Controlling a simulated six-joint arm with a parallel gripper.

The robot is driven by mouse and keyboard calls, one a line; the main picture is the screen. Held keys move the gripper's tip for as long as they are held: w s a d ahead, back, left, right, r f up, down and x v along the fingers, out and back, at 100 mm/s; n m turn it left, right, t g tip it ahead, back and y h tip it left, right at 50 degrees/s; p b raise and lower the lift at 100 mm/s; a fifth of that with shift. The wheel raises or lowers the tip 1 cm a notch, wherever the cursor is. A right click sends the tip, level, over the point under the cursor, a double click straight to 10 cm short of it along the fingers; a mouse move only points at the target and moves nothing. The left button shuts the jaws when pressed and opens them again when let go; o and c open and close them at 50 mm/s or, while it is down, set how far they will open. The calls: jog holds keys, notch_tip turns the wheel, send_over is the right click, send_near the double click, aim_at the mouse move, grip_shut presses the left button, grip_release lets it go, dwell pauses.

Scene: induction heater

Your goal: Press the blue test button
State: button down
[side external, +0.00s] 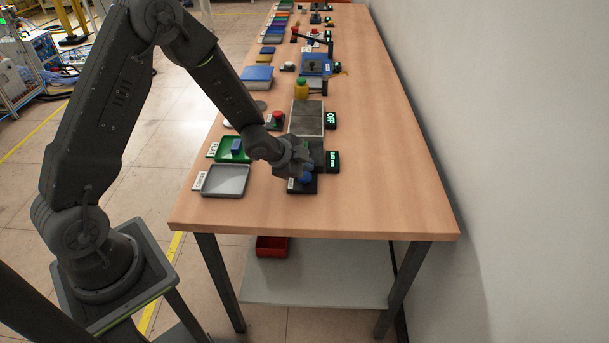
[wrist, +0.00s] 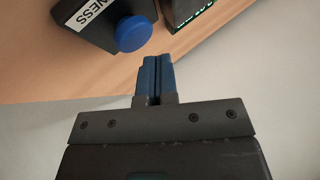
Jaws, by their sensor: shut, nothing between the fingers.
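The blue test button (wrist: 132,34) is a round blue cap on a black box (wrist: 97,22) with a white label, of which "NESS" is readable. In the wrist view my gripper (wrist: 158,58) is shut and empty. Its two blue fingers lie together, with their tips just below and right of the button in the picture, apparently apart from it. In the side view my gripper sits low over the black box (side external: 302,188) at the near end of the table. Blue shows there under the wrist, and I cannot tell button from fingertips.
A grey tray (side external: 225,181) and a green tray with a blue block (side external: 236,146) stand left of my gripper. A black display (side external: 332,161) with green text stands to the right. A red button (side external: 278,116) is farther back. The table's right side is clear.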

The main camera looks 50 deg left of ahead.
aim_at(305, 177)
jog(key=shift+f, duration=0.15)
dwell(0.4)
jog(key=shift+f, duration=0.25)
jog(key=shift+f, duration=0.55)
dwell(0.6)
jog(key=shift+r, duration=0.95)
jog(key=shift+r, duration=0.1)
jog(key=shift+r, duration=2.45)
jog(key=shift+r, duration=0.1)
